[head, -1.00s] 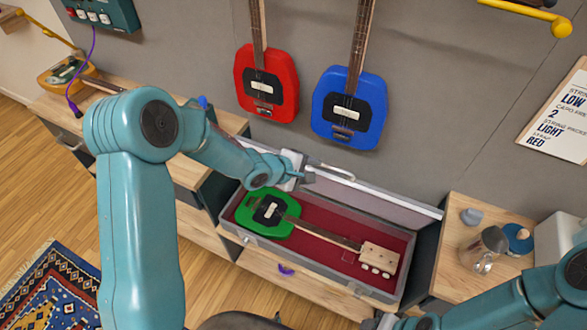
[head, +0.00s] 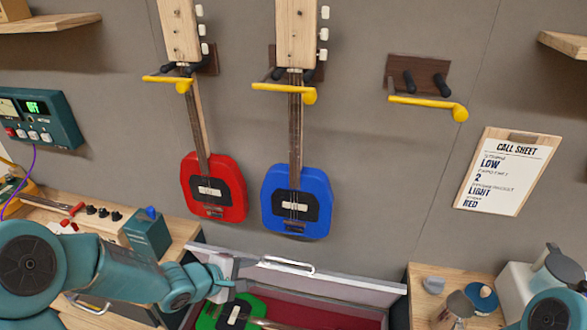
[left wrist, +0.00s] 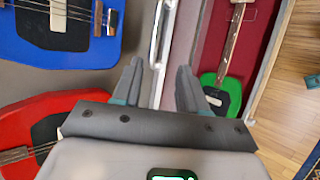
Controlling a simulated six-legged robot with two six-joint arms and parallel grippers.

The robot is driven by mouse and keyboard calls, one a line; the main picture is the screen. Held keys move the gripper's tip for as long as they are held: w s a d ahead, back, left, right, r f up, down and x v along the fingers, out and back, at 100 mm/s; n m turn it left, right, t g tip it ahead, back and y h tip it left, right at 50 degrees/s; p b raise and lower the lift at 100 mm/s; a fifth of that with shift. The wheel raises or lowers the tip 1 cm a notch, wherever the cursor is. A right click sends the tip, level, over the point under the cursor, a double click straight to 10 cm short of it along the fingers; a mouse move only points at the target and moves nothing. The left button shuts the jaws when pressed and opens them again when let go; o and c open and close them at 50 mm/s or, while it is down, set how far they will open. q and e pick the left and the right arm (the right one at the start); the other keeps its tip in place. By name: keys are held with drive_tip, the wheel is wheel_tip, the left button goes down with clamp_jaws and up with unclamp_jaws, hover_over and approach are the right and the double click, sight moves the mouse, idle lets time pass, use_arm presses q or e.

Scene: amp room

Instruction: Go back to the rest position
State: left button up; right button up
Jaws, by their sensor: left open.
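My left gripper (head: 236,270) is at the left part of the open guitar case's raised lid (head: 340,283). In the left wrist view its two fingers (left wrist: 158,85) are spread with nothing held between them. The lid's pale handle (left wrist: 160,35) shows just beyond the fingers; I cannot tell whether they touch it. A green guitar (head: 232,312) lies in the red-lined case (head: 300,312), partly cut off by the frame. My right gripper is out of view; only a teal part of my right arm shows at the lower right.
A red guitar (head: 213,188) and a blue guitar (head: 297,200) hang on the wall behind the case. An empty yellow-armed hanger (head: 428,104) and a call sheet (head: 507,172) are to their right. A metal jug (head: 457,308) stands on the right cabinet.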

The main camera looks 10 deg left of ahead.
use_arm(q)
drive_tip(key=s+d+f+g+b, duration=0.1)
drive_tip(key=s+d+f+g, duration=0.1)
drive_tip(key=s+d+f, duration=0.45)
drive_tip(key=s+d+f+g+b, duration=0.1)
drive_tip(key=s+d+f+g, duration=0.15)
drive_tip(key=f, duration=0.65)
drive_tip(key=s+f+m+g+y, duration=0.1)
drive_tip(key=s+f+m+g, duration=0.3)
drive_tip(key=s+m, duration=0.9)
wheel_tip(320, 180, down, 3)
drive_tip(key=shift+a+m, duration=0.15)
drive_tip(key=shift+m, duration=0.15)
